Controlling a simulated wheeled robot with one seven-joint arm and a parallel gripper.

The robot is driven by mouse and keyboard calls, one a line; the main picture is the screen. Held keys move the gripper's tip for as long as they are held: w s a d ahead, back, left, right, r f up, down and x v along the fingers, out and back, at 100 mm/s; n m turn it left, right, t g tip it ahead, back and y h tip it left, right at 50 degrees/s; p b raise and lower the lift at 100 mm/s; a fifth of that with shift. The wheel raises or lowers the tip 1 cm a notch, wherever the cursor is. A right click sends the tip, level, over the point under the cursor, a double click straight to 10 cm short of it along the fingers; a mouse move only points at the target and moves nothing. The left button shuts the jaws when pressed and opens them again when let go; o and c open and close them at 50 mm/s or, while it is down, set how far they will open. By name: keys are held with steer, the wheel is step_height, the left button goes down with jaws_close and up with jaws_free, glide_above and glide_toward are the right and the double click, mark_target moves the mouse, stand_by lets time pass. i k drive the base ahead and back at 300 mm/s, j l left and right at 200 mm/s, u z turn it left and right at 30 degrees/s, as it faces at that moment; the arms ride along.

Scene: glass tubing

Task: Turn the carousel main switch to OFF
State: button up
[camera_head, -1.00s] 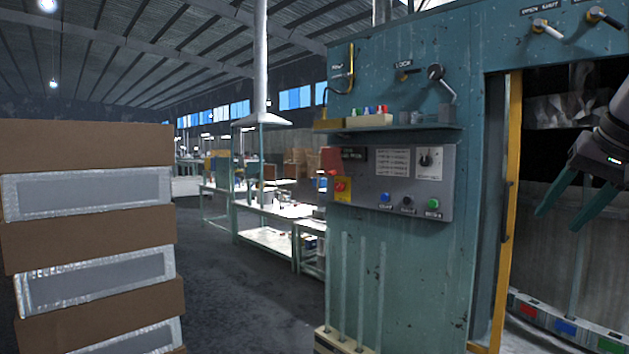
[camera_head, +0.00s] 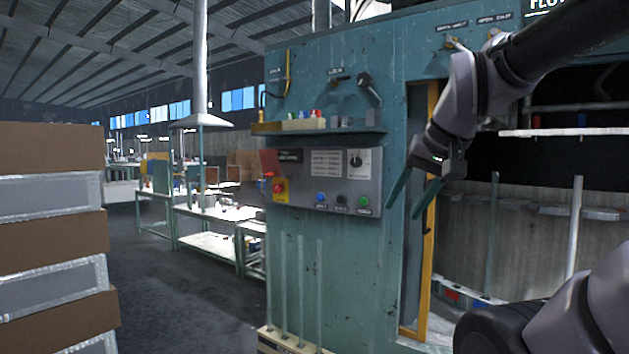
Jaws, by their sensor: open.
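A grey control panel (camera_head: 310,197) is mounted on the teal machine front, left of my gripper. It carries a black rotary knob (camera_head: 356,159) at upper right. At its left is a red knob on a yellow plate (camera_head: 280,190), with a raised red cover (camera_head: 270,162) above it. The labels are too small to read, so I cannot tell which one is the main switch or its position. My gripper (camera_head: 402,212) is open and empty, its two green fingers pointing down. In the picture it is right of the panel, apart from the knobs, in front of the orange-edged doorway.
Blue, black and green buttons (camera_head: 341,201) line the panel's lower edge. A shelf (camera_head: 318,131) with small coloured items juts out above it. Levers (camera_head: 369,87) stick out higher up. Stacked boxes (camera_head: 50,235) stand at left. Dark floor (camera_head: 190,300) lies open between.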

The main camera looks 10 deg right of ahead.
mark_target(276, 187)
steer(key=i+u, duration=0.15)
steer(key=i, duration=0.35)
steer(key=i+l+u, duration=0.2)
steer(key=i, duration=0.35)
